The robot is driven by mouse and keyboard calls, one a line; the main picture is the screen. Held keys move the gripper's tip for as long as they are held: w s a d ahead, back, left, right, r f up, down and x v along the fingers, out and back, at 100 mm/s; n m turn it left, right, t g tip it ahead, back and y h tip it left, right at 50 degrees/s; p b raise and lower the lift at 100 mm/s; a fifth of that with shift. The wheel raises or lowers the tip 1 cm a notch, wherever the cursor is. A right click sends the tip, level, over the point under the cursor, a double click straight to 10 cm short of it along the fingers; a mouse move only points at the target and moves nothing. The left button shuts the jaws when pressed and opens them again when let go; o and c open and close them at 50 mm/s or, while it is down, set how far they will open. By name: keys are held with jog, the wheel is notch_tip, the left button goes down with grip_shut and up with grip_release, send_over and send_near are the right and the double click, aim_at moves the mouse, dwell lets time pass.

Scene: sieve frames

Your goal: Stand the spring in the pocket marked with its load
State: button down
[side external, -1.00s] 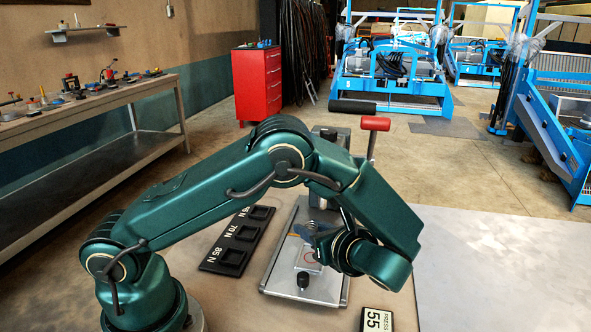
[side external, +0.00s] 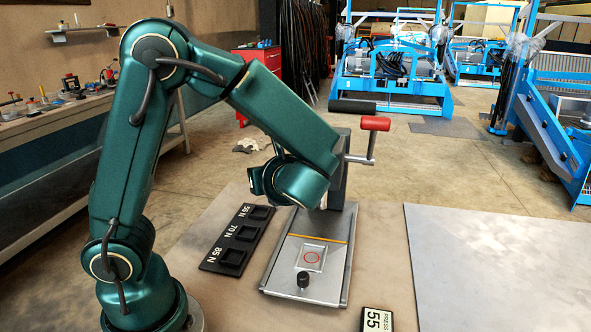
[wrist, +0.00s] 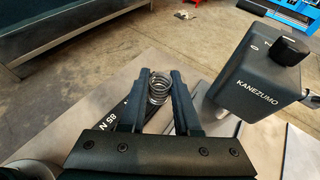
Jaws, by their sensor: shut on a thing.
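My gripper (side external: 260,180) is raised behind the far end of the black pocket strip (side external: 238,245), left of the press. In the wrist view my gripper (wrist: 159,78) is shut on a coiled metal spring (wrist: 159,90), which sits between the two fingers. The spring is hidden in the side view. The strip has three square pockets: the 85 N pocket (side external: 232,258) nearest, the 70 N pocket (side external: 244,232) in the middle, and the far pocket (side external: 261,212), whose label looks like 55 N. All three look empty.
The press head (wrist: 250,80) is close on the right in the wrist view.

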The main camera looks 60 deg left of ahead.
jog(key=w+d+r+m+t+h, duration=0.5)
jog(key=d+r+m+t+h, duration=0.45)
jog(key=d+m, duration=0.2)
jog(key=s+a+f+n+g+y, duration=0.1)
jog(key=a+f+n+g+y, duration=0.25)
jog(key=a, duration=0.45)
jog(key=s+a+f+n+g+y, duration=0.1)
jog(key=a+f+n+g+y, duration=0.2)
jog(key=a, duration=0.5)
jog(key=s+a+f+n+g+y, duration=0.35)
jog(key=s+a+f+n, duration=0.3)
jog(key=s+a, duration=0.4)
send_over(260, 214)
jog(key=shift+m+g, duration=0.25)
notch_tip(260, 214, down, 8)
jog(key=shift+r, duration=0.2)
jog(key=shift+f, duration=2.05)
jog(key=shift+f, duration=0.15)
jog(key=c, duration=0.6)
grip_release()
